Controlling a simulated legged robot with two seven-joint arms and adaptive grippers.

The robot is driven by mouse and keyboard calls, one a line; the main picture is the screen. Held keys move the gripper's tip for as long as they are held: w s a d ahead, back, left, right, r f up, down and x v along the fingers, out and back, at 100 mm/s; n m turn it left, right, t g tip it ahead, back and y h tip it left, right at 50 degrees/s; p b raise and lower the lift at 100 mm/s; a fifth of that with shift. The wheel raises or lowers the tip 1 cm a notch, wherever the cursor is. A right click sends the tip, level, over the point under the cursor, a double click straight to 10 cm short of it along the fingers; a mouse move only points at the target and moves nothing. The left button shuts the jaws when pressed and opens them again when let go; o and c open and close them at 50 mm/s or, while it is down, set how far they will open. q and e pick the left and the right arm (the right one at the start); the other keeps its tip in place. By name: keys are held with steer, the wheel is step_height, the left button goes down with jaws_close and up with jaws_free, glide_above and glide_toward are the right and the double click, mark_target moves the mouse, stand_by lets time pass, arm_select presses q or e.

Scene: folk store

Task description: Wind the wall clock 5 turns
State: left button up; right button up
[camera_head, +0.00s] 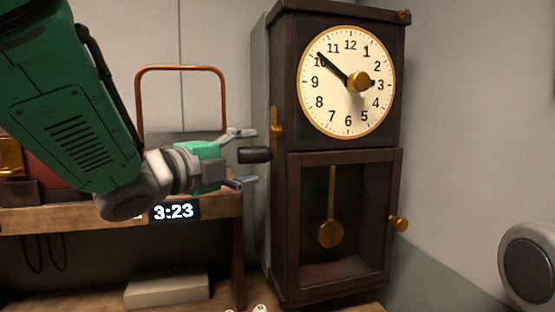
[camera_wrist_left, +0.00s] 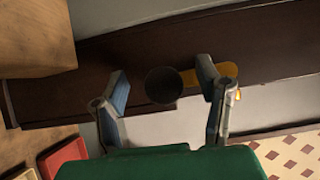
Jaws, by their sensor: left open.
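The wall clock (camera_head: 286,75) is a tall dark wooden case with a cream dial (camera_head: 347,82) and a pendulum (camera_head: 330,233) behind the lower door. On its left side is a winding crank with a brass arm (camera_head: 277,122) and a dark handle (camera_head: 255,155). The brass arm (camera_wrist_left: 222,74) and the round end of the handle (camera_wrist_left: 163,85) show in the left wrist view. My left gripper (camera_head: 248,157) is open, one finger above and one below the handle. In the wrist view (camera_wrist_left: 164,85) the handle appears between the fingers, with gaps on both sides.
Brass knobs (camera_head: 399,223) stick out on the clock's right side.

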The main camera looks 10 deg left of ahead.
mark_target(239, 158)
arm_select(q)
steer(key=shift+r, duration=0.1)
steer(key=shift+v, duration=2.95)
steer(key=p+v, duration=0.2)
steer(key=v, duration=0.1)
steer(key=shift+a, duration=0.1)
